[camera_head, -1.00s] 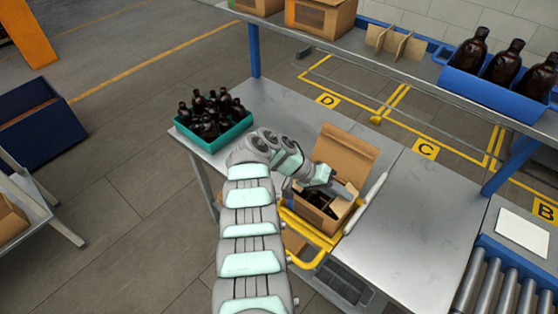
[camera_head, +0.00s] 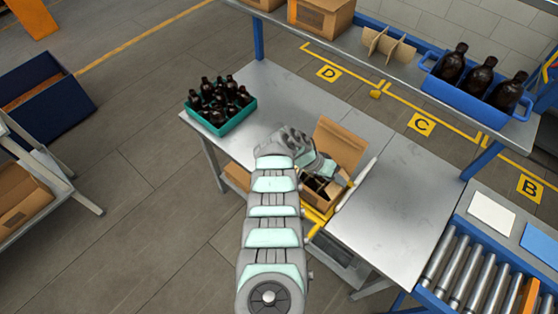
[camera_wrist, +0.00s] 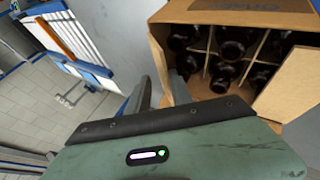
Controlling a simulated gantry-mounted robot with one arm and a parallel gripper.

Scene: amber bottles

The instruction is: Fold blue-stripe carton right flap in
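The brown cardboard carton (camera_head: 311,198) stands on the grey bench, its tall back flap (camera_head: 342,143) upright. In the wrist view the carton's wall (camera_wrist: 157,47) borders dark bottles (camera_wrist: 228,52) between cardboard dividers. One flap (camera_wrist: 240,12) with printed lettering is folded outward at the top, and another (camera_wrist: 293,85) slants at the right. I see no blue stripe. My gripper (camera_wrist: 160,85) is at the carton's left edge in the wrist view, its two grey fingers apart on either side of that wall. Contact is unclear. In the head view my wrist hides part of the carton.
A teal crate of bottles (camera_head: 250,112) stands left on the bench. A white bar (camera_head: 358,184) and yellow frame (camera_head: 312,222) adjoin the carton. The bench (camera_head: 405,195) is clear at right. A shelf with a blue bottle tray (camera_head: 430,84) hangs behind; a roller conveyor (camera_head: 462,262) is at right.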

